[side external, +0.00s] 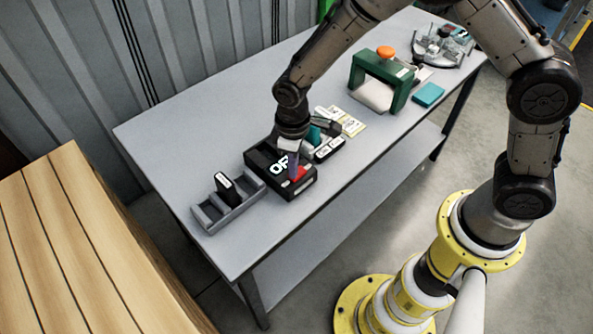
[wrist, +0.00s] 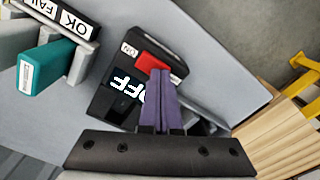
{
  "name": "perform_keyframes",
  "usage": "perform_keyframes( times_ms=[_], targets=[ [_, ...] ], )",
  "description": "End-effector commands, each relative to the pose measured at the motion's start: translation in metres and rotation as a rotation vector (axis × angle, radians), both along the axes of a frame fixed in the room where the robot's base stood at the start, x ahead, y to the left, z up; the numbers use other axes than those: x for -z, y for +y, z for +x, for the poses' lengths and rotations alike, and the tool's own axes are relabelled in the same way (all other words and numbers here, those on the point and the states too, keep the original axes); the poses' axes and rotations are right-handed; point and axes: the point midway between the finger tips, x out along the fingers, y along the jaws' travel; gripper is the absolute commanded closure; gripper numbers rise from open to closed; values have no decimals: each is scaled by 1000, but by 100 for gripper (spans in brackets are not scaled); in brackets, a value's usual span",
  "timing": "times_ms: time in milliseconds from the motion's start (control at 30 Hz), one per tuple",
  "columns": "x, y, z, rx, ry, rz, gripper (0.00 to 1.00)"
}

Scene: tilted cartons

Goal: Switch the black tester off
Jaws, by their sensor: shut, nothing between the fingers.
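The black tester (side external: 300,189) lies on the grey table, left of the middle in the side view. It also shows in the wrist view (wrist: 113,85). Its lit display (wrist: 127,90) reads OFF, partly hidden by my fingers. A red switch (wrist: 148,62) sits beside a white label reading ON; the switch shows in the side view too (side external: 299,174). My gripper (wrist: 161,72) is shut and empty, its purple fingers pointing down at the red switch. The fingertips overlap the switch's edge in the wrist view; I cannot tell whether they touch it.
A grey slotted rack (side external: 232,212) holding a black carton (side external: 228,190) stands left of the tester. Bins marked OK and FAIL (wrist: 66,18), with a teal carton (wrist: 45,67), are close on its other side. A green press (side external: 398,94) stands farther along the table.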

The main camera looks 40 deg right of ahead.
Motion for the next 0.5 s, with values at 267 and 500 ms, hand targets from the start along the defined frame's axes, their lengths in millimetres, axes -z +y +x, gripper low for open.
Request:
perform_keyframes(
  times_ms=[267,500],
  targets=[
    [-13,0,0,0,0,0,100],
    [-31,0,0,0,-1,0,100]
  ],
)
